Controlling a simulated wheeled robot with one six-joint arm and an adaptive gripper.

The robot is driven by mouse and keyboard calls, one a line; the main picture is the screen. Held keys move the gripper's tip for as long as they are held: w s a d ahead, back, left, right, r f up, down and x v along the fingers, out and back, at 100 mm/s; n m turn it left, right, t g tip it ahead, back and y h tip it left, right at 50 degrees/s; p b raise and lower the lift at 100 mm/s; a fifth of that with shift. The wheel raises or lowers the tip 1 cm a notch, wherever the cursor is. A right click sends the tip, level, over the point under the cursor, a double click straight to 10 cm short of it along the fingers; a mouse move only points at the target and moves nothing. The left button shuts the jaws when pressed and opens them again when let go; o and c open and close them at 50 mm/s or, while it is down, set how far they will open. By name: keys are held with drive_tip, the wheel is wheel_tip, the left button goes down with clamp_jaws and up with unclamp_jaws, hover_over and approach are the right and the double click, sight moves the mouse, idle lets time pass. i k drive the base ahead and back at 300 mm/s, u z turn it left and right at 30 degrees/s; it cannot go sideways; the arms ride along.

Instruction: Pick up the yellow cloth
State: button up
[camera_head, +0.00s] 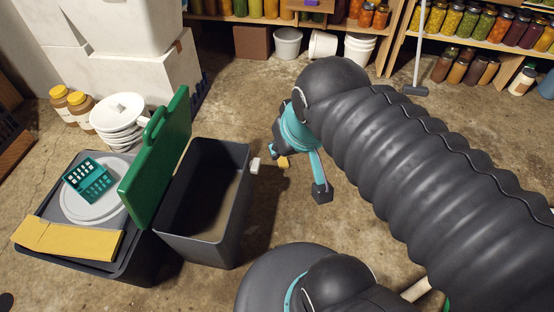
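The yellow cloth (68,241) lies flat and folded along the front edge of a dark lidded bin (130,262) at the lower left, with its left end at the bin's edge. My gripper (296,176) is over the concrete floor near the middle of the picture, well to the right of the cloth. One dark fingertip on a teal finger stands out alone with a gap beside it, so the gripper looks open. The other finger is partly hidden by the wrist. The gripper is not touching the cloth.
A white round lid (88,208) and a teal basket (89,180) sit behind the cloth. An open grey bin (205,210) with a raised green lid (160,155) stands between cloth and gripper. Stacked white bowls (118,115) and jars (78,103) are behind. Shelves line the back.

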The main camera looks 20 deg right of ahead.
sight(283, 162)
drive_tip(key=u, duration=4.05)
drive_tip(key=k, duration=2.75)
drive_tip(key=z, duration=1.05)
